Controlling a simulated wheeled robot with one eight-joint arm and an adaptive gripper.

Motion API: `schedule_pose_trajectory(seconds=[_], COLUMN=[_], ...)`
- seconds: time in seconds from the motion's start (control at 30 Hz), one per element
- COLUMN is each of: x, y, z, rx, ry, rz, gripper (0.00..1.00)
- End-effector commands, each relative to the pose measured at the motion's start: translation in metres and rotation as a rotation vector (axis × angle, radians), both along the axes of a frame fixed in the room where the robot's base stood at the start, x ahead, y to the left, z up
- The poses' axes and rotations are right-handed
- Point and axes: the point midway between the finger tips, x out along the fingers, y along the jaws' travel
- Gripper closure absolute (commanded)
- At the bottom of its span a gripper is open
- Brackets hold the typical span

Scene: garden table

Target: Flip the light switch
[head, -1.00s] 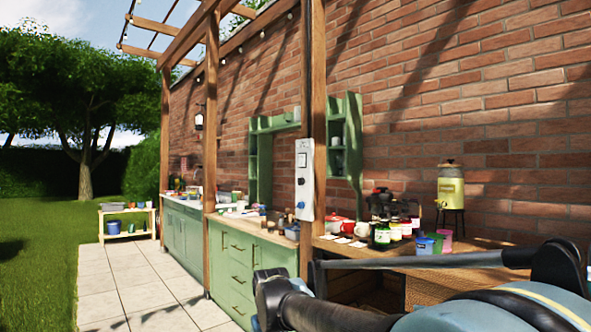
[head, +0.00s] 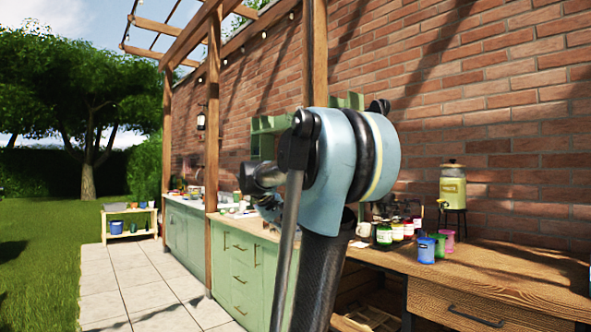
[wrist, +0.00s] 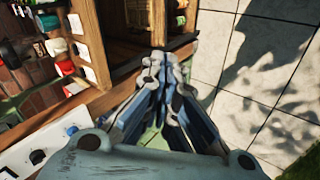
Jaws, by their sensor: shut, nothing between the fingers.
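A white panel (wrist: 20,152) shows at the lower left of the wrist view, with a black knob (wrist: 37,157) and a blue knob (wrist: 72,130). The panel runs out of the frame, and a light switch on it cannot be made out clearly. In the head view my raised arm hides the panel on the wooden post. My gripper (wrist: 165,62) is shut and empty in the wrist view. It points past the panel, to its right in the picture, and appears apart from it. I cannot make out the fingers in the head view.
A wooden workbench (head: 480,270) stands right of the post, with jars (head: 384,234), coloured cups (head: 426,250) and a yellow drink dispenser (head: 452,190). Green cabinets (head: 236,265) stand to the left. The paving (head: 130,285) at the left is clear.

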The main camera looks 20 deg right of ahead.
Motion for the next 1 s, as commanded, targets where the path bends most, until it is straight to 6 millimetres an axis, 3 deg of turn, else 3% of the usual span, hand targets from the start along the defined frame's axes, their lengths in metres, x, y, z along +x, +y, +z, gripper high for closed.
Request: schedule_pose_trajectory(seconds=[0.03,0.2,0.5,0.8,1.0], x=[0.021,0.084,0.194,0.3,0.355], y=[-0.006,-0.024,-0.049,-0.061,-0.062], z=[0.017,0.07,0.151,0.217,0.247], rx=[-0.036,-0.166,-0.395,-0.625,-0.752], ry=[-0.003,-0.013,-0.028,-0.042,-0.049], rz=[0.004,0.015,0.037,0.06,0.073], gripper=[1.0,1.0,1.0,1.0,1.0])
